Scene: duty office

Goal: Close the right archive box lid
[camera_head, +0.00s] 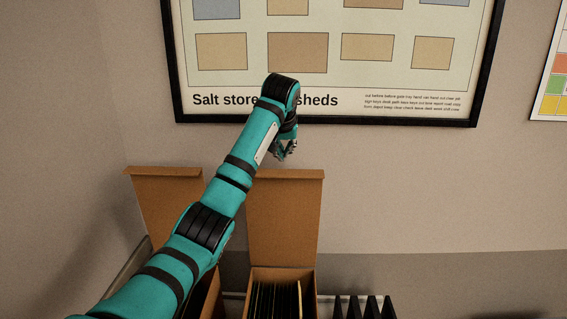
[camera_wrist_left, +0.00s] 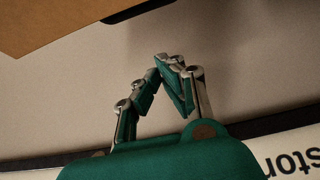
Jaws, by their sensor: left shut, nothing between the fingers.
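The right archive box (camera_head: 309,291) is brown cardboard and holds dark files with a pale divider. Its lid (camera_head: 284,221) stands open and upright at the back of the box. My left gripper (camera_head: 286,153) is shut and empty, above the top edge of the right lid, in front of the wall. In the left wrist view my left gripper (camera_wrist_left: 163,68) shows with its fingertips together. A brown cardboard panel (camera_wrist_left: 60,22) shows at the top left of that view, apart from the fingers. My right gripper is not in view.
A second archive box on the left also has its lid (camera_head: 165,205) upright; my left arm hides much of it. A framed poster (camera_head: 330,108) hangs on the wall behind. Black upright dividers (camera_head: 365,307) stand right of the boxes.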

